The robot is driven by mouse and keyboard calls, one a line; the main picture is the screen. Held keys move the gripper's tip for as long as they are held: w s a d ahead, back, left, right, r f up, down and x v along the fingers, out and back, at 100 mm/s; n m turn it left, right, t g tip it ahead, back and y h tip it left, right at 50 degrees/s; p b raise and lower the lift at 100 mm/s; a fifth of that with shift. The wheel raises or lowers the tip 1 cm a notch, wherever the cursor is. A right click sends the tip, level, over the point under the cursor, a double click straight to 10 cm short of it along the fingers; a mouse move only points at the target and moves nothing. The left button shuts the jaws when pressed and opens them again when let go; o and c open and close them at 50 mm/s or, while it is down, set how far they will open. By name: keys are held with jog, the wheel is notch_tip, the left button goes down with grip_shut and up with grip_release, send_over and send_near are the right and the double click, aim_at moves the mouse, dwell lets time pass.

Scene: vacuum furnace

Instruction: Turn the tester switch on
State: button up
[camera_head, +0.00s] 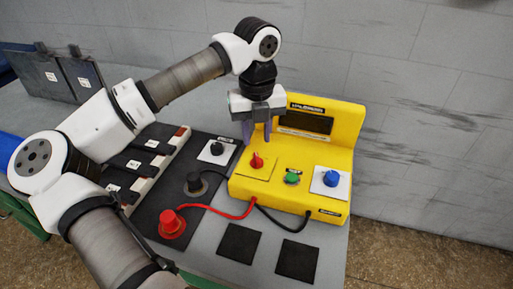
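The yellow tester (343,128) stands on the grey table with a dark display on its upright back. On its sloped front are a red knob (257,161) on a yellow plate, a green button (292,178) and a blue knob (331,178) on a white plate. No switch label is readable, so I cannot tell which control is the switch. My gripper (257,139) points down above and just behind the red knob, near the tester's left side. Its two purple fingers are apart with nothing seen between them. They appear clear of the red knob.
Red and black plugs (172,223) with cables to the tester stand on a dark panel at left, with a black knob (217,148) on a white plate behind them. Two flat black squares (239,243) lie in front. A grey wall (430,100) is behind.

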aim_at(257, 157)
notch_tip(257, 157, down, 6)
jog(key=shift+f+p, duration=0.15)
jog(key=shift+p, duration=0.35)
grip_shut()
